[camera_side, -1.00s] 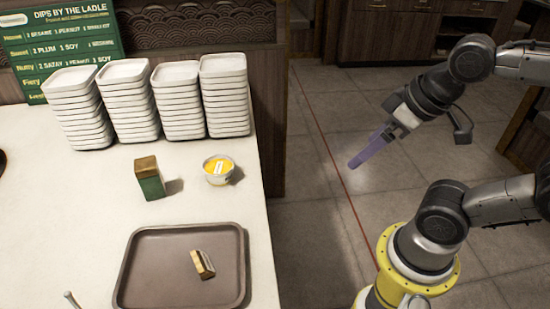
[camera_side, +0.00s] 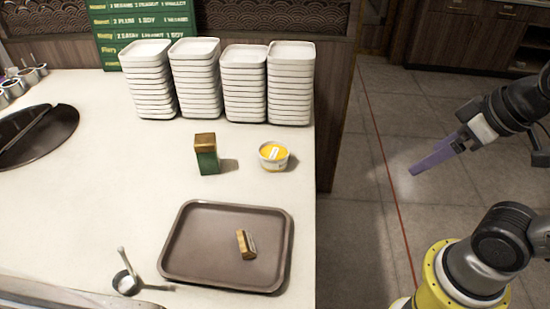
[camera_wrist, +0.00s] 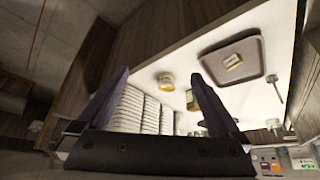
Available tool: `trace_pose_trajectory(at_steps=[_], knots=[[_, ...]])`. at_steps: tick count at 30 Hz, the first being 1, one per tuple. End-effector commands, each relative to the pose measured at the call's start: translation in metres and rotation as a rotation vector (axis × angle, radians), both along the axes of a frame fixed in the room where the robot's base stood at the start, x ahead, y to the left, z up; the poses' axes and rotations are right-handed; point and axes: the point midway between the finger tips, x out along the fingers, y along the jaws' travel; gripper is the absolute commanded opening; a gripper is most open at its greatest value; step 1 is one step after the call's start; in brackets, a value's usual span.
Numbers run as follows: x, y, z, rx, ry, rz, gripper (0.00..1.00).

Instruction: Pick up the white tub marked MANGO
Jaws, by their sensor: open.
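A small white tub (camera_side: 273,162) with a yellow-orange top and a white label stands upright on the pale counter, near its right edge. Its lettering is too small to read. In the wrist view the tub (camera_wrist: 165,80) shows between my fingers, well beyond them. My gripper (camera_side: 418,168), with purple fingers, is open and empty, out over the floor to the right of the counter and apart from the tub. Both fingers of my gripper (camera_wrist: 160,76) show spread apart in the wrist view.
A green box with a tan top (camera_side: 206,160) stands left of the tub. Stacks of white dishes (camera_side: 243,85) stand behind. A brown tray (camera_side: 200,255) in front holds a small tan block (camera_side: 245,244). A ladle (camera_side: 126,282) lies front left. Counter around the tub is clear.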

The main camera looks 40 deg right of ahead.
Motion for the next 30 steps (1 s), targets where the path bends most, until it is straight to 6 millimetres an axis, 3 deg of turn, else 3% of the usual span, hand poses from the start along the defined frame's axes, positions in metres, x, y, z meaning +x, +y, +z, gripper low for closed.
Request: trace_pose_trajectory(at_steps=[13,23,30], knots=[[0.0000,0.0000,0.0000,0.000,0.000,0.000,1.00],[0.0000,0.0000,0.0000,0.000,0.000,0.000,0.41],[0.0000,0.0000,0.0000,0.000,0.000,0.000,0.39]])
